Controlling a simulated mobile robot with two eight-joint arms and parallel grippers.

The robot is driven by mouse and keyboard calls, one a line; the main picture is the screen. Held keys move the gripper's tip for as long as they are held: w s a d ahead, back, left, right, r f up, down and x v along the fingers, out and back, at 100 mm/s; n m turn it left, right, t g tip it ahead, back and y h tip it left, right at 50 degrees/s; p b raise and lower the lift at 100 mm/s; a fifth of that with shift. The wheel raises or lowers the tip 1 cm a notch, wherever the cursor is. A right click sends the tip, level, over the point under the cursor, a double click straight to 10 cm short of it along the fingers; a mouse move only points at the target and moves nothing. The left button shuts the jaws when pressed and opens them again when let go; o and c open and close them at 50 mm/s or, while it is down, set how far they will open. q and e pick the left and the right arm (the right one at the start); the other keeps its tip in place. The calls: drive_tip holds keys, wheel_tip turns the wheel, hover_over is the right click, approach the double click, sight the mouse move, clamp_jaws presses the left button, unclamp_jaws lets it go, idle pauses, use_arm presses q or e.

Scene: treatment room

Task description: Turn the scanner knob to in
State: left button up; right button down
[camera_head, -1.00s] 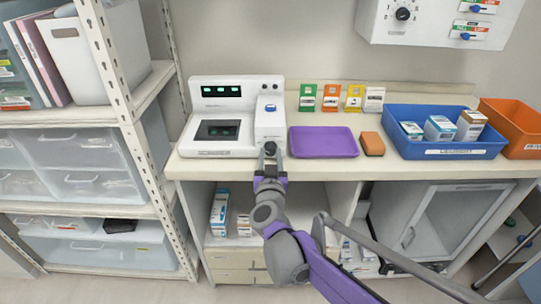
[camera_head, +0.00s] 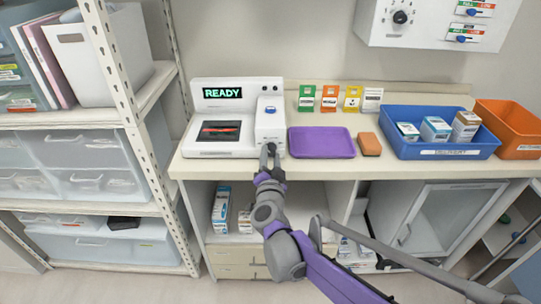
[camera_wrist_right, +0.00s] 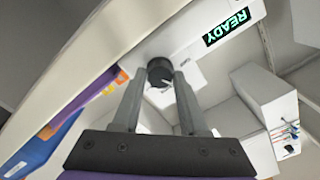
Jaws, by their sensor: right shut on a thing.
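The white scanner (camera_head: 222,143) stands at the left of the counter. Its display (camera_head: 223,93) reads READY in green, and its dark window has a red line. My right gripper (camera_head: 269,151) is at the front of the scanner's right block, and it hides most of the knob there. In the right wrist view the dark round knob (camera_wrist_right: 160,71) sits between the two fingertips of my right gripper (camera_wrist_right: 162,84), which is shut on it. A light pointer mark shows on the knob; the label around it cannot be read. My left gripper is not in view.
A purple tray (camera_head: 320,142) and an orange sponge-like block (camera_head: 369,144) lie to the right of the scanner. A blue bin (camera_head: 440,149) with boxes and an orange bin (camera_head: 510,125) stand further right. A metal shelf (camera_head: 128,95) stands close on the left.

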drive_tip(key=shift+m, duration=0.3)
drive_tip(key=shift+c, duration=2.2)
unclamp_jaws()
drive_tip(key=s, duration=1.1)
drive_tip(key=shift+p, duration=0.45)
drive_tip(key=shift+w, duration=0.1)
